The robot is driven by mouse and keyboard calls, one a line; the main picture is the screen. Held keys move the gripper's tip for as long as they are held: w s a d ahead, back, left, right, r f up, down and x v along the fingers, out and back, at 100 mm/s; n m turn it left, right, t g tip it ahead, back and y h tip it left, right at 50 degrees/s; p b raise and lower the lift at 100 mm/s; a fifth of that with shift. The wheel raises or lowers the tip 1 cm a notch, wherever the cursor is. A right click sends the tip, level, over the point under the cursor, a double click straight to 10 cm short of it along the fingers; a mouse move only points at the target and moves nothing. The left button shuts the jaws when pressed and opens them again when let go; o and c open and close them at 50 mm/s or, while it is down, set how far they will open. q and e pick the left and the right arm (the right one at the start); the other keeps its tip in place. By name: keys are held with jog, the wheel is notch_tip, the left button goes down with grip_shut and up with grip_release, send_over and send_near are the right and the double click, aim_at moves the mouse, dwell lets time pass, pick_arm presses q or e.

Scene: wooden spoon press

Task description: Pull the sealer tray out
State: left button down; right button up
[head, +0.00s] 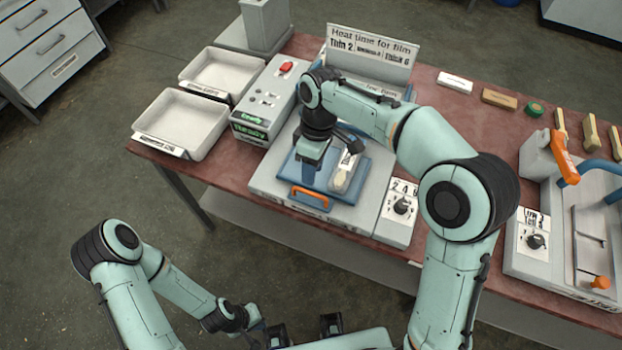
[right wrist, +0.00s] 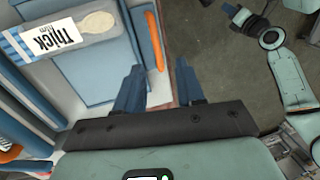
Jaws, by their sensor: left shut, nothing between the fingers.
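The blue sealer tray (head: 293,171) sits in the grey sealer (head: 263,182) at the table's front edge. Its orange handle (head: 310,198) faces the front; the handle also shows in the right wrist view (right wrist: 155,42). A clear packet labelled "Thick film" with a wooden spoon (head: 346,172) lies on the tray. My right gripper (head: 308,172) points down over the tray, close behind the handle in the head view. In the right wrist view its fingers (right wrist: 158,80) are apart and empty, with the handle between and beyond their tips. My left gripper (head: 256,318) is shut and empty, low in front of the table.
A control box (head: 268,100) with a red button and white bins (head: 183,122) stand left of the sealer. A dial box (head: 397,212) adjoins it at right. Floor in front is clear.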

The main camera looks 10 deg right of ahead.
notch_tip(320, 180, up, 6)
jog(key=w+p, duration=0.1)
jog(key=shift+d, duration=0.25)
jog(key=shift+s, duration=0.1)
dwell(0.3)
